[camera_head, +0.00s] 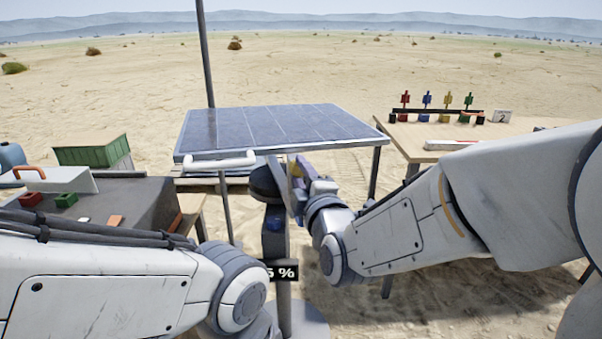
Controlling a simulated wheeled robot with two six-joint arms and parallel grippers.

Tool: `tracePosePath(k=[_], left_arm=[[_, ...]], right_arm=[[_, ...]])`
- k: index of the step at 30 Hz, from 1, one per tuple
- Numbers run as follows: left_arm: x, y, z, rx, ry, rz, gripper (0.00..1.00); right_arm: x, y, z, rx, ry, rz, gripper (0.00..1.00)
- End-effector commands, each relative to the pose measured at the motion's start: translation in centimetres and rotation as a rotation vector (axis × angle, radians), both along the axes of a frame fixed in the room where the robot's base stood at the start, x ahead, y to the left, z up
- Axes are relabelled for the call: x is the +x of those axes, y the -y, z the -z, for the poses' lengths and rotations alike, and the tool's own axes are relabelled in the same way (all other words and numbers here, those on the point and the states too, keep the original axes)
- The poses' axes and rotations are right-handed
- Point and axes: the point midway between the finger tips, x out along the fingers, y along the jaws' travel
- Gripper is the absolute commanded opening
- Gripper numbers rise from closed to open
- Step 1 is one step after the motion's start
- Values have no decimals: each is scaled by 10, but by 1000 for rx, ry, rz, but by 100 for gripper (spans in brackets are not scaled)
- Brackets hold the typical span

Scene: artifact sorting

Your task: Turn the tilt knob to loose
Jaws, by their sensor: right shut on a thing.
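The solar panel (270,128) stands tilted in front of me, with a white handle (220,161) on its near edge. Below that edge, a dark rounded part (264,184), which looks like the tilt knob, sits at the top of a dark post (274,245). My right gripper (289,181) reaches in from the right and is shut at this knob, with purple and yellow parts showing beside its fingers. The contact is partly hidden by the gripper, and the knob's setting cannot be read. My left arm shows at lower left; its gripper is not visible.
A sign (284,272) on the post is partly covered and reads "5 %". A dark table (130,200) with small blocks and a green crate (93,151) are at left. A wooden table (420,138) with coloured figures stands at right.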

Motion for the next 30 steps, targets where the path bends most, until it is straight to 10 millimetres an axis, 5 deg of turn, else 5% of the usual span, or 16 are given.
tracePosePath(k=[2,3,5,19,30], left_arm=[[0,0,0,0,0,0,62],[0,0,0,0,0,0,62],[0,0,0,0,0,0,62],[0,0,4,0,0,0,62],[0,0,27,0,0,0,62]], right_arm=[[-1,0,3,-5,-6,-2,0],[-1,0,3,-5,-6,-2,49],[-1,0,2,-3,-5,-2,72],[0,0,3,60,-22,-1,72],[0,1,3,532,-150,-1,72]])
